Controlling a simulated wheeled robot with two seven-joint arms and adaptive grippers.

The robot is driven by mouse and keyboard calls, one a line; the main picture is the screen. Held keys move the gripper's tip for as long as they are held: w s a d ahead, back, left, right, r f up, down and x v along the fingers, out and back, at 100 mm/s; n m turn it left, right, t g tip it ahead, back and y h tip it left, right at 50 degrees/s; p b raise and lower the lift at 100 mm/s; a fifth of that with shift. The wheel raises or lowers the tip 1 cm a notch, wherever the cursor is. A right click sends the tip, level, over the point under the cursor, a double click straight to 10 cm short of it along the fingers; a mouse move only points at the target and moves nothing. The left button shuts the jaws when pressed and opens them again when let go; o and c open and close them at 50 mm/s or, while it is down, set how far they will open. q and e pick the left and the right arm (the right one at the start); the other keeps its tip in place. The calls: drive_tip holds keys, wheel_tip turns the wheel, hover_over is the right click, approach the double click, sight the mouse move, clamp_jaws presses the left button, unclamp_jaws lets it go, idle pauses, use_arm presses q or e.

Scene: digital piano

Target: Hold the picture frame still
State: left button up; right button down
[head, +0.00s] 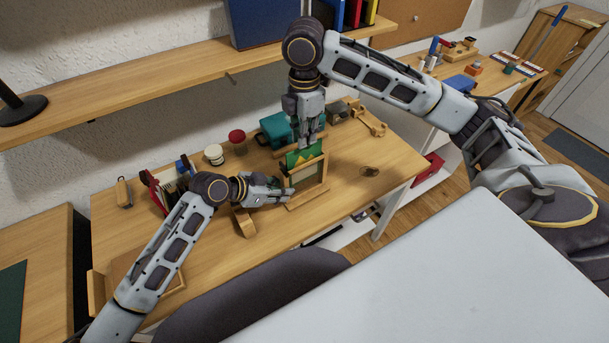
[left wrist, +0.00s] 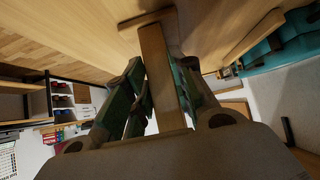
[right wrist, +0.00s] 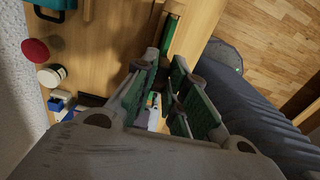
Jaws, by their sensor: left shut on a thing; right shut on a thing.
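The wooden picture frame (head: 323,172) stands upright on the desk. My left gripper (head: 288,191) is shut on its near left side. In the left wrist view a wooden bar of the frame (left wrist: 158,65) runs between the fingers (left wrist: 160,95). My right gripper (head: 307,143) comes down from above and is shut on a green and yellow picture (head: 301,157) at the top of the frame. The picture appears partly within the frame; its exact depth is hidden. In the right wrist view a green strip of it (right wrist: 171,30) shows beyond the fingers (right wrist: 168,85).
A teal case (head: 277,128) stands close behind the frame. A red-lidded jar (head: 237,138) and a white-lidded jar (head: 214,154) stand to the left. A wooden item (head: 370,121) lies at the back right. The desk (head: 400,160) right of the frame is mostly clear.

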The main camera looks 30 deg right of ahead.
wheel_tip(320, 180, up, 10)
drive_tip(key=shift+f, duration=0.2)
idle(7.3)
